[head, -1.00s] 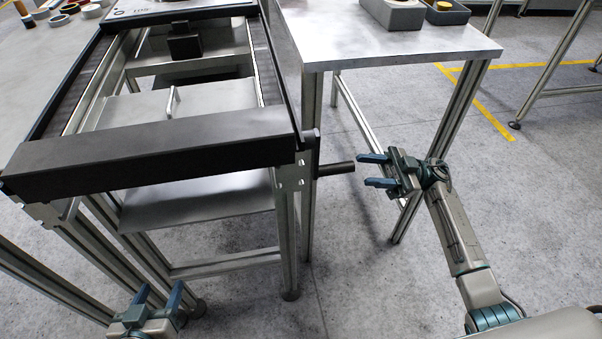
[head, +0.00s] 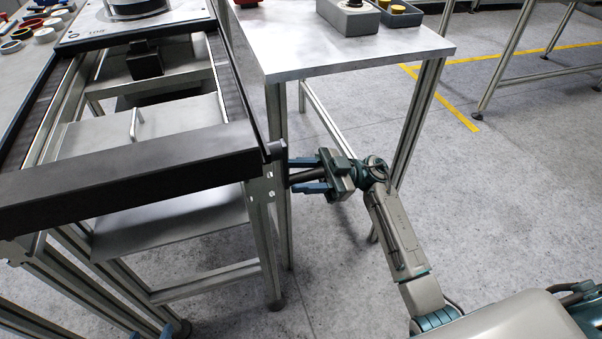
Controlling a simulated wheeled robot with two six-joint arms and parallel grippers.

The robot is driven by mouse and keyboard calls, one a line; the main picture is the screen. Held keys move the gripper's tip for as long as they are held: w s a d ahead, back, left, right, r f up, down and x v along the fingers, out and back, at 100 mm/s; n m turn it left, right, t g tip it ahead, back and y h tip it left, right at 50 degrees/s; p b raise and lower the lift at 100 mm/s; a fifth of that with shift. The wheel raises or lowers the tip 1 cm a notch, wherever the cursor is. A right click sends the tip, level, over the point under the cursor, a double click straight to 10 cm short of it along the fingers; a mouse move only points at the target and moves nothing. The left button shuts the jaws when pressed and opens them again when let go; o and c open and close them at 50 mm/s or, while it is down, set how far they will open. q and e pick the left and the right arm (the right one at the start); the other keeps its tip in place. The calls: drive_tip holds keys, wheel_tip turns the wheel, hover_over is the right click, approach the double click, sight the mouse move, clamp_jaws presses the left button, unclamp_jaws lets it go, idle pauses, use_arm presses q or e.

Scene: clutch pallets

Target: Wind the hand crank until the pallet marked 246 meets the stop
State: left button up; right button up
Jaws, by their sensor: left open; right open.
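The hand crank's dark handle (head: 307,175) sticks out to the right of the near corner of the conveyor frame (head: 120,175). My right gripper (head: 305,175) is open, with its blue fingers above and below the handle; I cannot tell whether they touch it. A pale plate with a round part on top (head: 105,27) lies across the far end of the conveyor; its small lettering is unreadable, and I cannot make out 246. A dark block (head: 146,62) stands between the rails, possibly the stop. My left gripper (head: 174,329) shows only its blue fingertips at the bottom edge.
A side table (head: 360,55) stands right of the conveyor, with a grey box (head: 348,18) and a bin (head: 402,16) of yellow parts. Its legs are close behind my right gripper. Several small cups (head: 45,35) sit at the far left.

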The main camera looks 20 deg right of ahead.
clamp_jaws()
